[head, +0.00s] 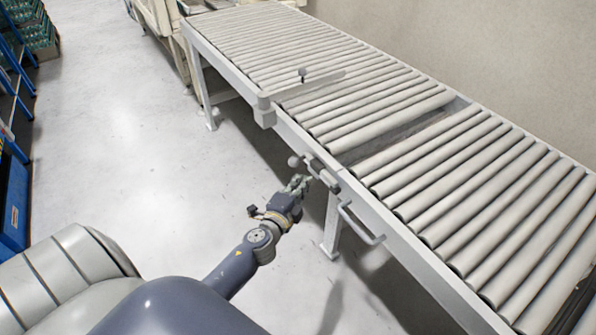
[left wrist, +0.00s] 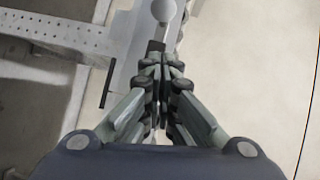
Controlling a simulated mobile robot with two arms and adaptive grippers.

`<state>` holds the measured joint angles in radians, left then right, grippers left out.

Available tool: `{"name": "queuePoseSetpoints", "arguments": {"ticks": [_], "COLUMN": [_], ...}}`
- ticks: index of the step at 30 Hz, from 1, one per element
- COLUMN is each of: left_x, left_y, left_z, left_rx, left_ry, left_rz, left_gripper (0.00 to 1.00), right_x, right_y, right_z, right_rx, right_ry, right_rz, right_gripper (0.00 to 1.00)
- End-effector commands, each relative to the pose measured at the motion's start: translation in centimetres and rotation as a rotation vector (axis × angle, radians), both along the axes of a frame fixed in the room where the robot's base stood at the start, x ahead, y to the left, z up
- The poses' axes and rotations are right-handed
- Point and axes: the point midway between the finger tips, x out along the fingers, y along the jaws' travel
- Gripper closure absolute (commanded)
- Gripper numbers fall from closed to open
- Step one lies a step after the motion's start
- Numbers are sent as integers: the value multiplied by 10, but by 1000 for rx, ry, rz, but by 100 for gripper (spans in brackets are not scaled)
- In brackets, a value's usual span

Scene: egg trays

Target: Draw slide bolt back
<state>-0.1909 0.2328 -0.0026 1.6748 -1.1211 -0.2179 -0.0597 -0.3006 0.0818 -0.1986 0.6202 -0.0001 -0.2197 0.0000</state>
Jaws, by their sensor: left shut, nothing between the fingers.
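The slide bolt (head: 320,174) sits on the side rail of the roller conveyor, with a round pale knob (head: 293,161) at its left end. My left gripper (head: 301,181) is shut and empty, just below and in front of the bolt. In the left wrist view the shut fingers (left wrist: 162,68) point at the knob (left wrist: 164,9), which shows at the top edge, a little beyond the fingertips. A dark piece of the bolt shows right at the tips; I cannot tell whether they touch it. My right gripper is not in view.
The roller conveyor (head: 455,235) runs across the right side, with a gap between its rollers. A bar handle (head: 362,224) sticks out right of the bolt. Blue shelving (head: 14,200) stands far left. The floor between is clear.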

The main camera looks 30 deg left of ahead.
Motion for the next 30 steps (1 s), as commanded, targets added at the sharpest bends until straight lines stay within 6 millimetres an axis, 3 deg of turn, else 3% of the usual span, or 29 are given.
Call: {"name": "queuePoseSetpoints", "arguments": {"ticks": [3, 9, 25, 30], "left_x": [21, 34, 39, 48], "left_y": [7, 29, 38, 59], "left_z": [-3, -9, -11, -12], "left_rx": [2, 1, 0, 4], "left_ry": [1, 0, 0, 1], "left_rz": [1, 0, 0, -1], "left_gripper": [100, 100, 100, 100], "right_x": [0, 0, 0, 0], "right_y": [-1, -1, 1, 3], "right_z": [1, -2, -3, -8], "right_rx": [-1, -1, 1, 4], "right_ry": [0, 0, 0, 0], "right_rz": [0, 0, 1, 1], "right_gripper": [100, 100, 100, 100]}}
